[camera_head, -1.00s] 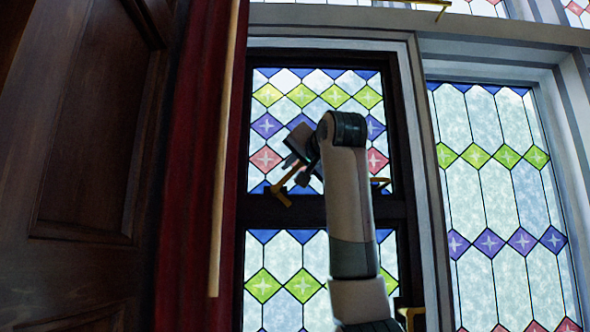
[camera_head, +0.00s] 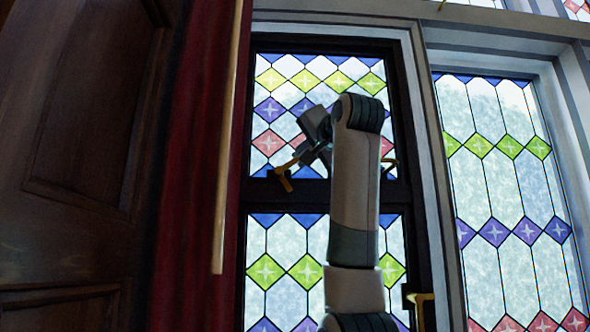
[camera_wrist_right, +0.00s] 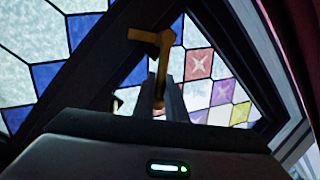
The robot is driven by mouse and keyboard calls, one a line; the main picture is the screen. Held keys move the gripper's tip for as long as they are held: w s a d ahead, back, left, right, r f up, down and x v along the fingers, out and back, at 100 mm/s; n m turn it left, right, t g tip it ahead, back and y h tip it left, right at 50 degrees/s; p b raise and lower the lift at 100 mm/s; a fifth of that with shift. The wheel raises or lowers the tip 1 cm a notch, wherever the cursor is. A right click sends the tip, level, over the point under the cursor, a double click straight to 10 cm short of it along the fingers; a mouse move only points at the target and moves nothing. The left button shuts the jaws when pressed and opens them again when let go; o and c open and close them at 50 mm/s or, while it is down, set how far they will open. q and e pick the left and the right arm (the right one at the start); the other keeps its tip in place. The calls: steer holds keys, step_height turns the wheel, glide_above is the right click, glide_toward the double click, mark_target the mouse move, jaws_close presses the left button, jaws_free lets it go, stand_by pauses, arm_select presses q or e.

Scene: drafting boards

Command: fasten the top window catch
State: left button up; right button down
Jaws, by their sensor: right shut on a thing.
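The upper window sash (camera_head: 396,203) has a dark frame around stained glass. A brass catch (camera_head: 285,176) sits near its lower left corner in the head view, slanting up to the right. My right gripper (camera_head: 301,160) reaches it from the right and is shut on its upper end. In the right wrist view the brass catch (camera_wrist_right: 146,36) stands between my gripper's fingers (camera_wrist_right: 168,92), with its crosspiece beyond the tips against the dark frame. The fingers and arm hide part of the catch and sash. My left gripper is not in view.
A second brass catch (camera_head: 389,164) is at the upper sash's right side, and another brass fitting (camera_head: 420,297) is lower right. A red curtain (camera_head: 185,200) and a thin pole (camera_head: 226,150) hang close on the left, beside dark wood panelling (camera_head: 70,130).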

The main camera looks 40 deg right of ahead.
steer(key=f+m+b, duration=0.2)
steer(key=b, duration=0.1)
steer(key=m+t+b, duration=0.1)
steer(key=m+b, duration=0.1)
steer(key=shift+s+d+f+h, duration=0.15)
steer(key=shift+d+f+h, duration=0.15)
steer(key=shift+f, duration=0.1)
steer(key=m+b, duration=0.1)
steer(key=f+m+h+b, duration=0.1)
steer(key=m, duration=0.1)
steer(key=shift+d, duration=0.1)
steer(key=shift+f+m, duration=0.1)
steer(key=shift+m, duration=0.2)
steer(key=shift+d, duration=0.1)
steer(key=c, duration=1.8)
jaws_free()
